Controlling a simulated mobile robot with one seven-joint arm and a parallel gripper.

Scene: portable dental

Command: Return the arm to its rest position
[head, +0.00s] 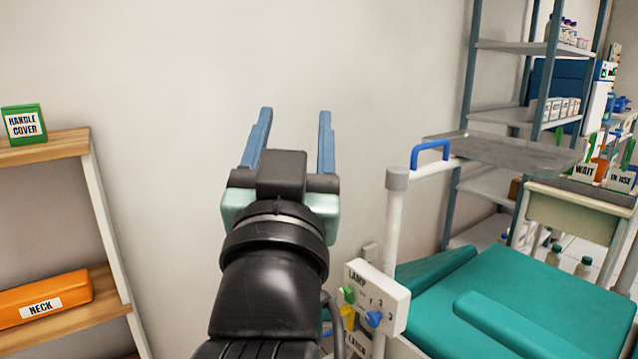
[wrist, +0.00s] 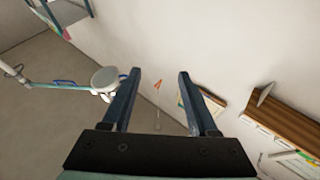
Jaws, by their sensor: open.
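My gripper (head: 292,140) is raised in the middle of the head view, in front of the bare wall. Its two blue fingers point up and stand apart with nothing between them. In the wrist view my gripper (wrist: 160,88) is also open and empty, with the wall and floor showing beyond the fingers. My black arm runs up from the bottom edge of the head view.
A wooden shelf (head: 60,147) with a green "HANDLE COVER" box (head: 24,124) and an orange "NECK" box (head: 45,299) stands left. Right are a "LAMP" control panel (head: 376,297), a grey tray (head: 515,153), a teal chair (head: 520,300) and a metal rack (head: 495,110).

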